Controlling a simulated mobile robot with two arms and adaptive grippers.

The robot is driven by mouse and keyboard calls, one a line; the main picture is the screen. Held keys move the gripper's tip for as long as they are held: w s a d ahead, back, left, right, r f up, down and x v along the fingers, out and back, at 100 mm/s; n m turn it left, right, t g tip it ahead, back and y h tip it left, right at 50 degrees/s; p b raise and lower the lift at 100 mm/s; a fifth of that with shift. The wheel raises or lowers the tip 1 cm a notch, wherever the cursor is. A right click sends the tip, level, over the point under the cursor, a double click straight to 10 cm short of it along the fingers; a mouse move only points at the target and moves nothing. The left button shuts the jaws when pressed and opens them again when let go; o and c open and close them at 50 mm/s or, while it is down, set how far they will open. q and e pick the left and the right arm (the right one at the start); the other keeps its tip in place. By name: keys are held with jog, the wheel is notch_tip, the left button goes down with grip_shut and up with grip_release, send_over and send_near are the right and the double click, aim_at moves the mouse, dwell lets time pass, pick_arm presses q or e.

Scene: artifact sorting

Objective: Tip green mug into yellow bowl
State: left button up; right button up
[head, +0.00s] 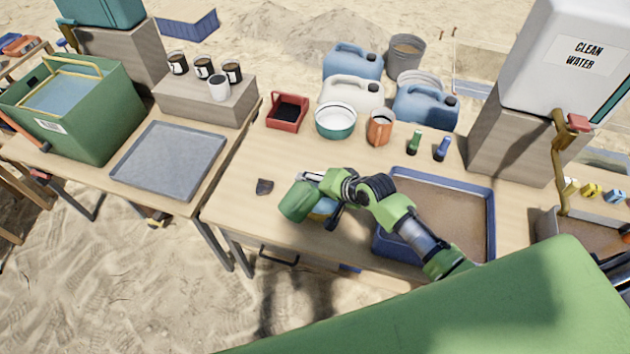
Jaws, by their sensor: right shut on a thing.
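The green mug (298,201) is in the jaws of my right gripper (314,181), which is shut on it. The mug is tilted well over on its side, above the front part of the middle table. The yellow bowl (319,216) shows only in part, just right of and under the mug; the mug and my right arm hide the rest. Something blue shows at the bowl, but I cannot tell what it is. Whether anything is leaving the mug cannot be seen. My left gripper is not in view.
A dark shard (265,187) lies left of the mug. A blue-rimmed tray of sand (490,205) is under my right arm. A white-and-teal bowl (336,122), an orange mug (380,128) and a red box (287,114) stand behind. The table between is clear.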

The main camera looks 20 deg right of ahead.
jog(key=r+h+p, duration=0.1)
jog(key=n+p, duration=0.1)
jog(key=shift+s+a+r+t+h+p, duration=0.1)
jog(key=shift+a+r+t+h+p, duration=0.1)
jog(key=shift+r+t+h+p, duration=0.2)
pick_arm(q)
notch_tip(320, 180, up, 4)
pick_arm(e)
jog(key=shift+n+t+h, duration=0.3)
jog(key=shift+n+h, duration=0.1)
jog(key=shift+r+h, duration=0.2)
jog(key=shift+h, duration=0.1)
jog(key=shift+r+n+t+h+b, duration=0.1)
jog(key=shift+n+t+h+b, duration=0.3)
jog(key=shift+n+t+h, duration=0.1)
jog(key=r+n+t+h+b, duration=0.1)
jog(key=n+t+h+b, duration=0.1)
jog(key=b, duration=0.4)
jog(key=shift+d+r, duration=0.1)
jog(key=shift+r+h+b, duration=0.4)
jog(key=shift+b, duration=0.2)
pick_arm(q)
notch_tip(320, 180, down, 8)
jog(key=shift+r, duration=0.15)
pick_arm(e)
jog(key=shift+r+t, duration=0.2)
jog(key=shift+t, duration=0.1)
jog(key=shift+d+f, duration=0.1)
jog(key=shift+d, duration=0.05)
